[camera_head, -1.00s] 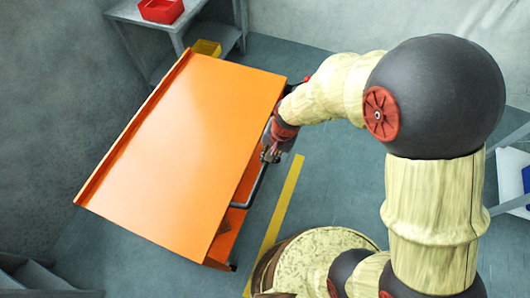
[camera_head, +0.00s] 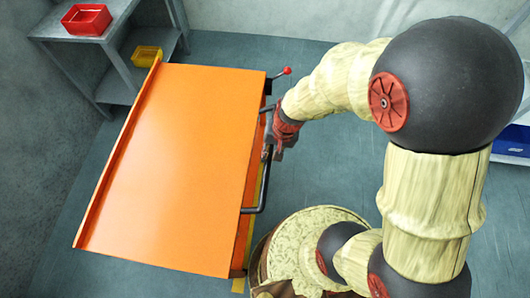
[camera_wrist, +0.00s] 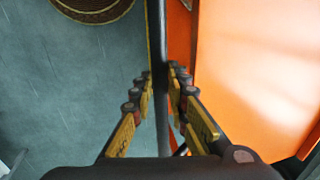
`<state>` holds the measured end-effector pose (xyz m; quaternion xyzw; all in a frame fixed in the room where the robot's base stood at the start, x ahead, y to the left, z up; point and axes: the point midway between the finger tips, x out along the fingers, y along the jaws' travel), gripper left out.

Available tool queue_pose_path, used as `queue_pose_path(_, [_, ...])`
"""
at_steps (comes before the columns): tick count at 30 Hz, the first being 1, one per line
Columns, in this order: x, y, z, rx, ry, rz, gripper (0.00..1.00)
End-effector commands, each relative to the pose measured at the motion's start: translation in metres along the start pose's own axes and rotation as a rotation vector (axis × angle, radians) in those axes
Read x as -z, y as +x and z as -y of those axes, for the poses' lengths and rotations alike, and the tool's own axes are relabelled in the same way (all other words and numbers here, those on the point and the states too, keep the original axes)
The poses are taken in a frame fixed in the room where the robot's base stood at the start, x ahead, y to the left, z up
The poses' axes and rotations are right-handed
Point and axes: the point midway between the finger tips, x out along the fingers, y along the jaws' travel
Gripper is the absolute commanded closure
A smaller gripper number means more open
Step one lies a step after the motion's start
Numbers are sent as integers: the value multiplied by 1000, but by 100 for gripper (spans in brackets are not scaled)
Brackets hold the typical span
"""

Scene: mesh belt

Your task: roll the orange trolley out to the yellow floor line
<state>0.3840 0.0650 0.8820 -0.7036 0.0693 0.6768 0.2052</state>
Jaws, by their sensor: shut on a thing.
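The orange trolley (camera_head: 170,165) fills the left middle of the head view, its flat top facing up. A dark bar handle (camera_head: 247,210) runs along its right side. My gripper (camera_head: 268,152) is at that handle; in the wrist view my gripper's fingers (camera_wrist: 160,80) are closed around the handle bar (camera_wrist: 157,25), with the trolley's orange side (camera_wrist: 250,70) to the right. The yellow floor line (camera_head: 263,185) shows as a thin strip along the trolley's right edge, with a short piece below its near corner. The rest of the line is hidden by the trolley.
A grey shelf (camera_head: 120,32) stands at the back left, with a red bin (camera_head: 87,19) on top and a yellow bin (camera_head: 147,57) lower down. A red-knobbed lever (camera_head: 287,71) sticks out at the trolley's far right corner. A blue bin (camera_head: 512,142) is at the right edge.

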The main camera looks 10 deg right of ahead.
Motion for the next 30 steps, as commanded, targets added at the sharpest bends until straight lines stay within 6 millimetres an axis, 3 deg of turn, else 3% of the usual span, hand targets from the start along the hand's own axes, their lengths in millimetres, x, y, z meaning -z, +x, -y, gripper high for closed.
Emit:
queue_pose_path(10, [0, 0, -1, 0, -1, 0, 100])
queue_pose_path(11, [0, 0, -1, 0, -1, 0, 82])
queue_pose_path(18, [0, 0, -1, 0, 0, 0, 69])
queue_pose_path(30, [0, -3, 0, 1, 0, -1, 65])
